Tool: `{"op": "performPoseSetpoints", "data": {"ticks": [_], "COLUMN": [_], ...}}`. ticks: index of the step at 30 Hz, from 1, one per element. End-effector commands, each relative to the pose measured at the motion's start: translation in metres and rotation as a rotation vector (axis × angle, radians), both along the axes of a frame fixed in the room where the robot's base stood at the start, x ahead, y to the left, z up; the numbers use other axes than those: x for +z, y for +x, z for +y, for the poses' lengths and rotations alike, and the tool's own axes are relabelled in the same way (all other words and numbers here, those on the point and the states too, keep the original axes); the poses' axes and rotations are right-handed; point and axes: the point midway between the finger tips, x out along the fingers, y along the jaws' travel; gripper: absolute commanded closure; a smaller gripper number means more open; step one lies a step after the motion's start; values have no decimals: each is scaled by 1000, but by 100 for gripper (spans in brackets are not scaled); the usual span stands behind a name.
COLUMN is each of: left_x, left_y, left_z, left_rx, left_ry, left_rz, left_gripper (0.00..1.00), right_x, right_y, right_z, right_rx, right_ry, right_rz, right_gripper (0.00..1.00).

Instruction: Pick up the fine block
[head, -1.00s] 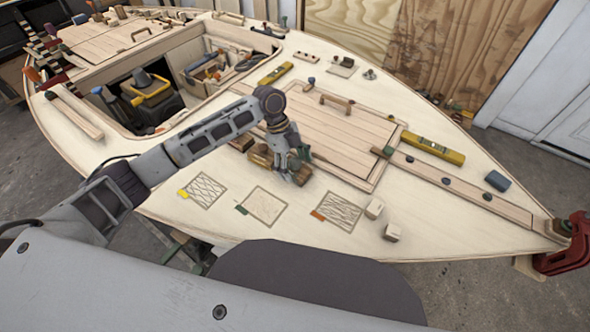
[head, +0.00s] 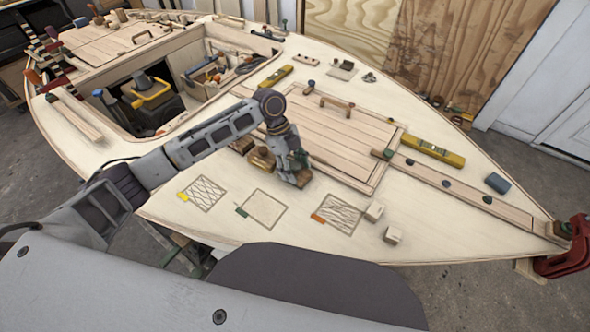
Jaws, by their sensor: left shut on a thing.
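My left gripper (head: 299,177) is low over the deck, beside the near left corner of the hatch panel. It is shut on a small block with green on it (head: 300,159), mostly hidden by the fingers. No label is readable, so I cannot tell by marking whether it is the fine block. A brown wooden block (head: 262,158) sits just left of the gripper, and another brown block (head: 242,144) lies behind it, partly hidden by my arm. My right gripper is not in view.
The hatch panel (head: 350,140) has a raised handle. A yellow level (head: 435,151) lies beyond it.

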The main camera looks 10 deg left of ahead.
Motion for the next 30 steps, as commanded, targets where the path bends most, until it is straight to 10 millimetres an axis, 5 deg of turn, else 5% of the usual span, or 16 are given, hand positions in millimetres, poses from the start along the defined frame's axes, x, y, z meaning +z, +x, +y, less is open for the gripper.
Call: {"op": "performPoseSetpoints", "data": {"ticks": [14,24,30], "left_x": [44,90,100], "left_y": [1,1,1], "left_z": [0,-1,0], "left_rx": [-1,0,0], "left_ry": [-2,-2,-1], "left_rz": [-3,-2,0], "left_gripper": [73,73,73], "right_x": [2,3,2], "right_y": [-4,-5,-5], "right_z": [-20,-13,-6], "right_rx": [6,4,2], "right_ry": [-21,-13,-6], "right_rz": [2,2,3], "right_gripper": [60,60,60]}}
